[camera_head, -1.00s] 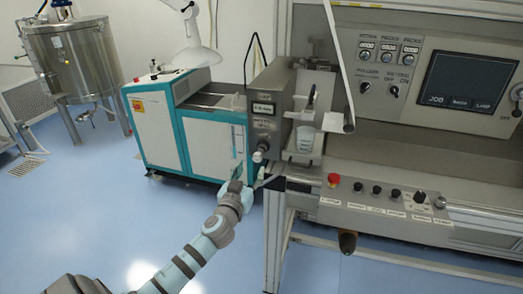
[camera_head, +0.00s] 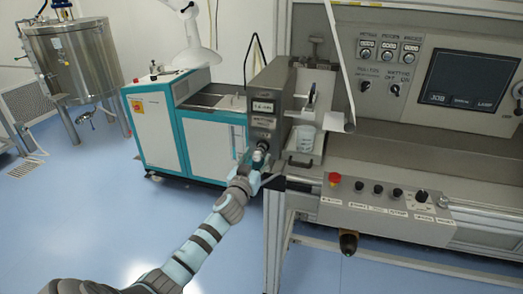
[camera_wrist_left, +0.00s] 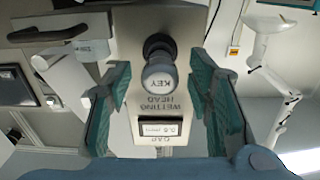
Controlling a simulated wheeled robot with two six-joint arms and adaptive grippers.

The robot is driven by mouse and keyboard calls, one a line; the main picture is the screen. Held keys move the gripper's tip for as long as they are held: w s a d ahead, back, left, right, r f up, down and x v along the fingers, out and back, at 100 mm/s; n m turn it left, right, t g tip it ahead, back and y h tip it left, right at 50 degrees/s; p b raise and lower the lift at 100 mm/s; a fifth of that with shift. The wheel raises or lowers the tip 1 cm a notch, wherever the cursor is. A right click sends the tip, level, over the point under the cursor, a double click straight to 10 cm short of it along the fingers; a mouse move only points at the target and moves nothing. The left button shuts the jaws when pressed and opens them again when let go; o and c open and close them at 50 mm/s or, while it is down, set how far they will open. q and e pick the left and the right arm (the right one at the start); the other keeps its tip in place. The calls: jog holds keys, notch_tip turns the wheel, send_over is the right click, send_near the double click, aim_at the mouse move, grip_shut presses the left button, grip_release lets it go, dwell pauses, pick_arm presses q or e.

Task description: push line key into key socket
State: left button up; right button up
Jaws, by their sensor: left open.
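The line key (camera_wrist_left: 159,82) is a grey round knob marked KEY, sticking out of the grey wetting head panel (camera_wrist_left: 150,12). The dark ring of the key socket (camera_wrist_left: 158,46) shows right behind it. I cannot tell how deep the key sits. My left gripper (camera_wrist_left: 160,92) is open, with its teal fingers on both sides of the key and gaps visible between. In the head view my left gripper (camera_head: 255,166) is at the lower part of the wetting head box (camera_head: 263,108) and partly hides the key.
A grey control shelf with a red button (camera_head: 334,179) and black knobs lies to the right. A teal-and-white cabinet (camera_head: 160,125) stands to the left. A dark metal edge (camera_head: 290,184) is close to the gripper.

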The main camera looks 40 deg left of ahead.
pick_arm(q)
grip_shut()
jog(key=shift+s, duration=0.1)
jog(key=v, duration=0.8)
jog(key=shift+s+d, duration=0.2)
jog(key=shift+s, duration=0.1)
dwell(0.6)
